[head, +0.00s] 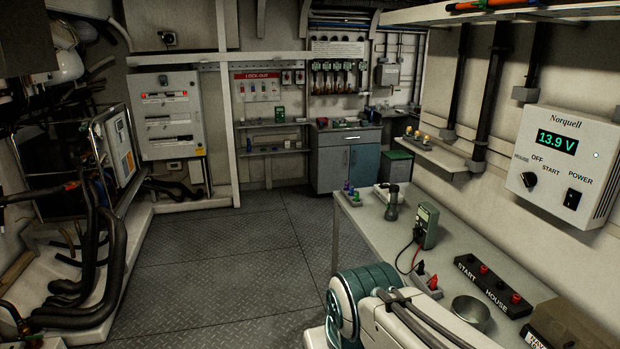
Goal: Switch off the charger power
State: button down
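The charger is a white Norquell box (564,165) on the right wall. Its green display (557,142) reads 13.9 V. A black rocker switch (572,199) sits at its lower right under the label POWER; which side is pressed is too small to tell. A black rotary knob (528,180) is left of it, among the labels HOUSE, OFF and START. A small pale light shows right of the display. Part of my arm shows at the bottom centre, below and left of the charger. My gripper is not in view.
A grey bench (455,245) runs below the charger. It carries a green multimeter (426,225), a terminal block (493,285) marked START and HOUSE, a metal bowl (471,311) and a brown box (572,325). The plate floor (230,265) at left is clear.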

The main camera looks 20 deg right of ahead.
aim_at(571, 199)
jog(key=z, duration=1.05)
jog(key=i, duration=1)
jog(key=z, duration=0.85)
